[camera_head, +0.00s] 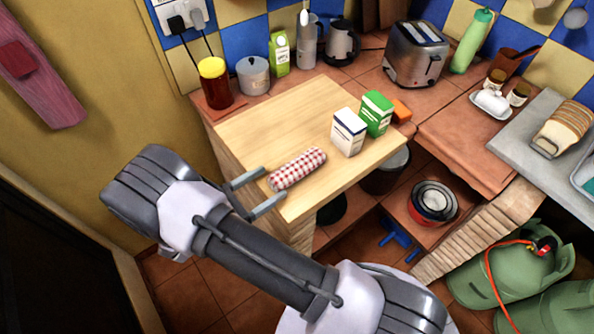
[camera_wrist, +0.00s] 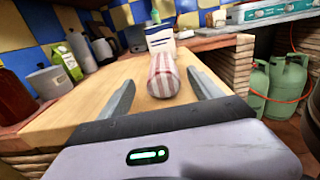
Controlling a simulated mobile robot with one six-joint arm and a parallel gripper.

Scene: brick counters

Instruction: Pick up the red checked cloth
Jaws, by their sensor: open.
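The red checked cloth (camera_head: 297,169) is a rolled red-and-white bundle lying on the wooden board (camera_head: 262,132) near its front edge. In the wrist view the cloth (camera_wrist: 163,75) shows end-on, ahead and between the fingers. My gripper (camera_head: 257,193) is open at the board's front left edge, its two fingers apart and pointing at the near end of the cloth. In the wrist view my gripper (camera_wrist: 160,92) has nothing clasped between its fingers. I cannot tell whether the fingertips reach past the cloth's near end.
A white carton (camera_head: 348,132) and a green carton (camera_head: 376,113) stand just beyond the cloth's far end. A toaster (camera_head: 416,54) is at the back. The board's left middle is clear.

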